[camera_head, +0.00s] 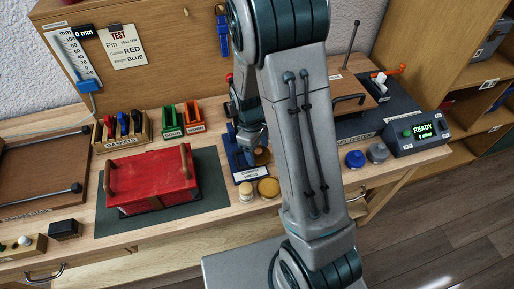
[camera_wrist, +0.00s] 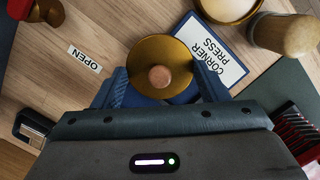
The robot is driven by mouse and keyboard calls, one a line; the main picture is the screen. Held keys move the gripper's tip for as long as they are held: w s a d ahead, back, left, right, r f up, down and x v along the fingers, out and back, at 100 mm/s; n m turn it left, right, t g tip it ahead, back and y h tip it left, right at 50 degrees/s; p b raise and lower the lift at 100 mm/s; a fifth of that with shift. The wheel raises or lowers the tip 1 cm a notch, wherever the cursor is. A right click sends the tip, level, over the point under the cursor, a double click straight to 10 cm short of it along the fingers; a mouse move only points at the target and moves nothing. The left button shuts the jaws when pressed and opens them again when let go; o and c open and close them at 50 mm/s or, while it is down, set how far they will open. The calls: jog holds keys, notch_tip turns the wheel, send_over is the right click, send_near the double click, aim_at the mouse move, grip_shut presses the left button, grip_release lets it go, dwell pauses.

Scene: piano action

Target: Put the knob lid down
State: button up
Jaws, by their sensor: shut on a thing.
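The knob lid is a round brass disc with a copper-coloured knob (camera_wrist: 160,76) at its middle. In the wrist view it sits between the two blue fingers of my gripper (camera_wrist: 160,88), which is shut on it. In the head view the lid (camera_head: 263,156) shows as a small gold patch beside my gripper (camera_head: 252,148), partly hidden by my arm. It is over or at the blue corner press (camera_head: 240,165); I cannot tell whether it touches it. The white CORNER PRESS label (camera_wrist: 212,52) lies right of the lid.
Two small round containers, one cream-topped (camera_head: 247,192) and one gold (camera_head: 268,188), stand close in front of the press. A red box (camera_head: 150,180) stands on a dark mat to the left. An OPEN label (camera_wrist: 84,59) lies on the wood left of the lid.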

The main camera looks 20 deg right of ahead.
jog(key=shift+f, duration=0.15)
jog(key=o, duration=0.9)
jog(key=shift+o, duration=0.2)
notch_tip(320, 180, up, 11)
jog(key=w+a, duration=0.1)
jog(key=s+r+m+t, duration=0.2)
jog(key=s+r+m, duration=0.2)
jog(key=s, duration=0.4)
jog(key=s+d+r+m+t+y, duration=0.1)
jog(key=s+r+m+t, duration=0.1)
jog(key=s+r+m, duration=0.3)
jog(key=shift+s+r, duration=0.4)
jog(key=shift+s, duration=0.95)
